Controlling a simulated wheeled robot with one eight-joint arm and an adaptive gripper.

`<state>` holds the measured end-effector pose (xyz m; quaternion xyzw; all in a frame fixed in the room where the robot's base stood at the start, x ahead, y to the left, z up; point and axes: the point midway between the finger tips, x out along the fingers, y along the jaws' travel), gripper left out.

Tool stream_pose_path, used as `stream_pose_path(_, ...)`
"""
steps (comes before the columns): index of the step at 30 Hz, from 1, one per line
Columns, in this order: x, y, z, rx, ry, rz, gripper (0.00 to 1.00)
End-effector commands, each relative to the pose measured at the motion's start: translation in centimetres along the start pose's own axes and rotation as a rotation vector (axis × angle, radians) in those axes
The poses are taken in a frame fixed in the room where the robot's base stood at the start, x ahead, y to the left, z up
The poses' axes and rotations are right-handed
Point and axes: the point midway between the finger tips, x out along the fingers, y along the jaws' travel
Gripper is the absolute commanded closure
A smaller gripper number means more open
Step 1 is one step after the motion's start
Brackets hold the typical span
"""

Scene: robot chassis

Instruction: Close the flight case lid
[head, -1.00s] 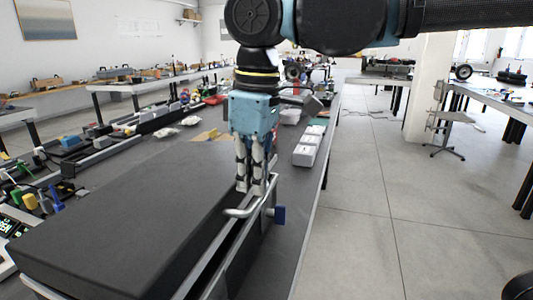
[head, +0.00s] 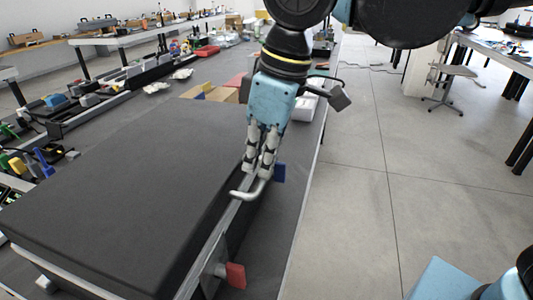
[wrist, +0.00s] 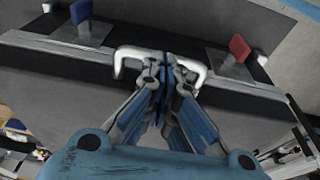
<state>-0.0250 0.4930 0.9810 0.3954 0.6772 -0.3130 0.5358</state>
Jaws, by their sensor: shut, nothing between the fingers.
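The flight case has a large dark lid (head: 120,185) that lies nearly flat over its body in the head view. I cannot tell whether a thin gap is left along the rim. A pale bar handle (head: 243,195) juts from its right side, and it also shows in the wrist view (wrist: 118,64). A blue latch tab (head: 279,172) and a red latch tab (head: 236,275) stick out on the same side. My gripper (head: 257,173) points down at the rim by the handle, shut and empty. In the wrist view the fingertips (wrist: 164,66) are within the handle's span; contact is unclear.
The case stands on a dark workbench with cardboard boxes (head: 222,94) and a white box (head: 303,107) behind it. Tools and bins (head: 60,105) line the left. Open floor (head: 360,220) lies to the right.

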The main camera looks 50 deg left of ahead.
Motion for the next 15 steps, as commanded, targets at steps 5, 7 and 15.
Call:
stream_pose_path(5,-1.0,0.0,0.5,0.001,-0.006,0.0,1.0)
stream_pose_path(7,-2.1,0.1,0.4,0.002,-0.003,0.0,1.0)
stream_pose_path(15,-7.2,0.1,0.1,0.005,0.002,0.001,1.0)
